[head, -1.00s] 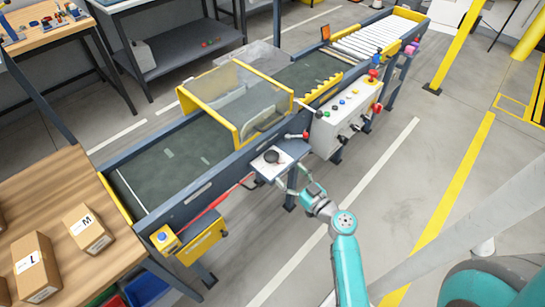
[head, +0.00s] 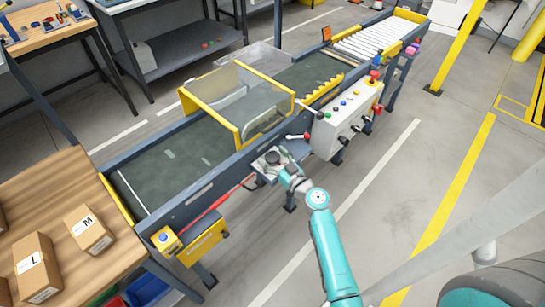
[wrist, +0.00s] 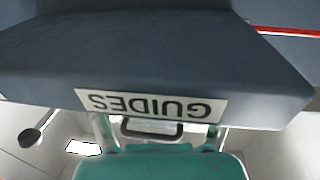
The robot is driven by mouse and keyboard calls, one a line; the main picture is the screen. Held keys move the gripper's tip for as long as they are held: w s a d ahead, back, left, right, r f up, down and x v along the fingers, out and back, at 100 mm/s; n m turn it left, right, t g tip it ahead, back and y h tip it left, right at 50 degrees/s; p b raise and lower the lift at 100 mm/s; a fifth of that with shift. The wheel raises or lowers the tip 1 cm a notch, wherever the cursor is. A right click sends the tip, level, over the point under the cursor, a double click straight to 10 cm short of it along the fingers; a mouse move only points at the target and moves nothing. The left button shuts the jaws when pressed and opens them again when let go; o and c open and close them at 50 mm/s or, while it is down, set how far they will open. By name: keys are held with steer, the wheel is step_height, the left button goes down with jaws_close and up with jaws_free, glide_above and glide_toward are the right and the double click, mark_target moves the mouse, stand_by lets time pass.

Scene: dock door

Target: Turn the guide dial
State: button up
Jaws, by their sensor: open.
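The guide dial (head: 272,157) is a dark round knob on a small light plate at the near side of the conveyor. In the head view my gripper (head: 271,168) is at the dial's near side, its fingers close to or around it; I cannot tell whether they touch it. The gripper is open. In the wrist view a blue-grey panel with an upside-down GUIDES label (wrist: 150,104) fills the upper part, and part of my gripper (wrist: 155,132) shows below it. The dial is not visible in the wrist view.
A lever with a red knob (head: 305,136) and a white control box (head: 345,118) with buttons stand right of the dial. A red bar (head: 207,212) runs along the conveyor (head: 165,165) to the left. The floor in front is clear.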

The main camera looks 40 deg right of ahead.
steer(key=c, duration=1.2)
steer(key=shift+o, duration=0.2)
steer(key=shift+d+n+y, duration=0.15)
steer(key=shift+n+y, duration=0.75)
steer(key=shift+y, duration=0.5)
steer(key=shift+n+y, duration=0.7)
steer(key=shift+y, duration=0.4)
steer(key=o, duration=1.2)
steer(key=shift+c, duration=0.2)
